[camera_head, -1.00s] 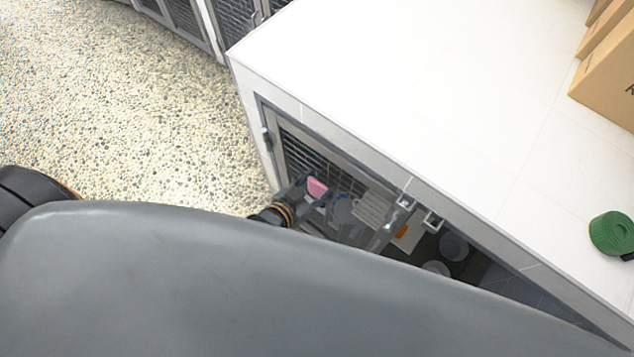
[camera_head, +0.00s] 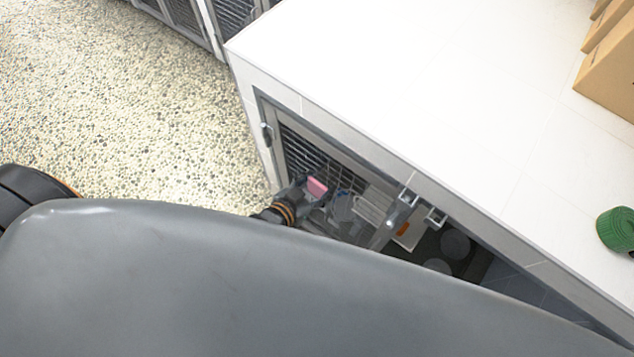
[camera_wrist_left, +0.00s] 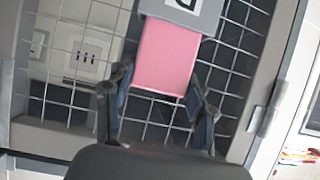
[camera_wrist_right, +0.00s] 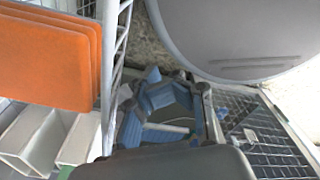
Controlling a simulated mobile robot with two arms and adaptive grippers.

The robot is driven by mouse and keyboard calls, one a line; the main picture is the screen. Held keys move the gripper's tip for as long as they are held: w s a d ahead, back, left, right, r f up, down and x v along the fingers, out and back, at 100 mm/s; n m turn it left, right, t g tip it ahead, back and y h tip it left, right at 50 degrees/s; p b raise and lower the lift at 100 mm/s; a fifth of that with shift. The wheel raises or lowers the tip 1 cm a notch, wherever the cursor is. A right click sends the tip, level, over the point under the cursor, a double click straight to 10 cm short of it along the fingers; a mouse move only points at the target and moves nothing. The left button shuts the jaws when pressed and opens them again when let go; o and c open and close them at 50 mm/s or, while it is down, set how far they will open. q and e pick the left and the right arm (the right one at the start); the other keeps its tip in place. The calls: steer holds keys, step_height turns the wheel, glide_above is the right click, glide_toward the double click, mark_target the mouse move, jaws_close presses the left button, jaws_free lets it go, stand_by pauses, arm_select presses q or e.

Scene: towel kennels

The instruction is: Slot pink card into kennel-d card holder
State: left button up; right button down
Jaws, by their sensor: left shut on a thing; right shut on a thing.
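The pink card (camera_wrist_left: 163,58) is in front of the wire mesh in the left wrist view. It also shows in the head view (camera_head: 317,187). Its upper end meets the grey card holder marked D (camera_wrist_left: 205,18); I cannot tell whether it is inside or only behind it. My left gripper (camera_wrist_left: 160,108) has its fingers at the two sides of the card's lower end, shut on it. In the head view it (camera_head: 305,192) is at the kennel door. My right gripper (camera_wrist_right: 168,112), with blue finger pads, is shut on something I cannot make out.
Orange panels (camera_wrist_right: 50,55) stand close at the left in the right wrist view, beside a metal rail (camera_wrist_right: 112,60). A white counter (camera_head: 400,80) carries boxes (camera_head: 612,75) and a green roll (camera_head: 617,229).

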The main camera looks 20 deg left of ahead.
arm_select(q)
steer(key=shift+f+b, duration=0.7)
steer(key=shift+f, duration=0.4)
steer(key=o, duration=1.1)
steer(key=v, duration=1.2)
